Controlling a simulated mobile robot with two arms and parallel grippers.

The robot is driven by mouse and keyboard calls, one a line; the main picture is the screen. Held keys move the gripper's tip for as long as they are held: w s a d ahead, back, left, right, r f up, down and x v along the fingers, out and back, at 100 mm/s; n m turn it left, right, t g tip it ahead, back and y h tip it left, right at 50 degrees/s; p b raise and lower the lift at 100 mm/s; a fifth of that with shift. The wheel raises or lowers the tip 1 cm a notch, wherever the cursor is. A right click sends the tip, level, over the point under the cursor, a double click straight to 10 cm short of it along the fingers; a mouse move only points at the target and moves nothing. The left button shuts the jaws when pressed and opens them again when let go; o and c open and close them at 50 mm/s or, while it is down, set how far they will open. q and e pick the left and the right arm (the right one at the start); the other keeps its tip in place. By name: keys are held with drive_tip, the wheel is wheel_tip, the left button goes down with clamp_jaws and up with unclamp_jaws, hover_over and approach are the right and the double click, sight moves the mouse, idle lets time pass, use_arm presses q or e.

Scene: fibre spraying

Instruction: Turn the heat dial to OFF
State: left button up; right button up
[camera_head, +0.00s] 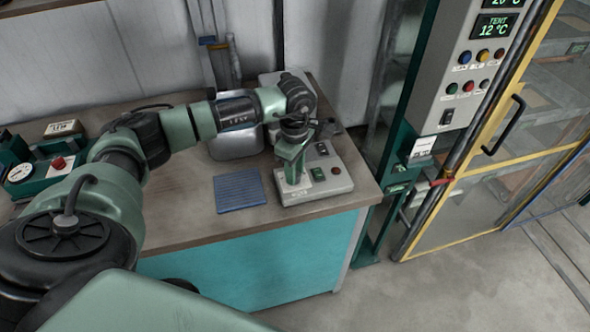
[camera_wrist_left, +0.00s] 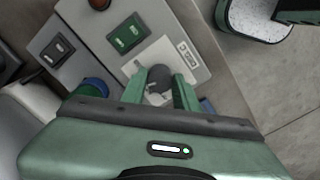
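The heat dial is a dark round knob (camera_wrist_left: 160,76) on a pale label plate of the grey control box (camera_head: 340,183). In the head view my gripper hides the dial. My left gripper (camera_head: 294,172) points down over the left part of the box. In the left wrist view its two green fingers (camera_wrist_left: 160,90) stand on either side of the knob, with a narrow space between them. I cannot tell whether they press on it. The dial's pointer and OFF mark are not readable. My right gripper is not in view.
A blue ribbed pad (camera_head: 240,191) lies left of the box on the bench (camera_head: 190,225). A cabinet with a display panel (camera_head: 465,70) stands at the right.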

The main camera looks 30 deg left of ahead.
use_arm(q)
clamp_jaws()
drive_tip(key=shift+f+n+b, duration=0.1)
drive_tip(key=shift+n+b, duration=0.85)
drive_tip(key=shift+n, duration=0.35)
drive_tip(key=n+b, duration=0.2)
drive_tip(key=n, duration=0.2)
drive_tip(key=shift+w, duration=0.1)
drive_tip(key=n+b, duration=0.1)
drive_tip(key=n, duration=0.4)
drive_tip(key=shift+b, duration=0.4)
drive_tip(key=shift+r+n+b, duration=0.2)
drive_tip(key=shift+n+b, duration=0.25)
drive_tip(key=shift+n, duration=1.75)
drive_tip(key=shift+a, duration=0.1)
drive_tip(key=o, duration=1.1)
unclamp_jaws()
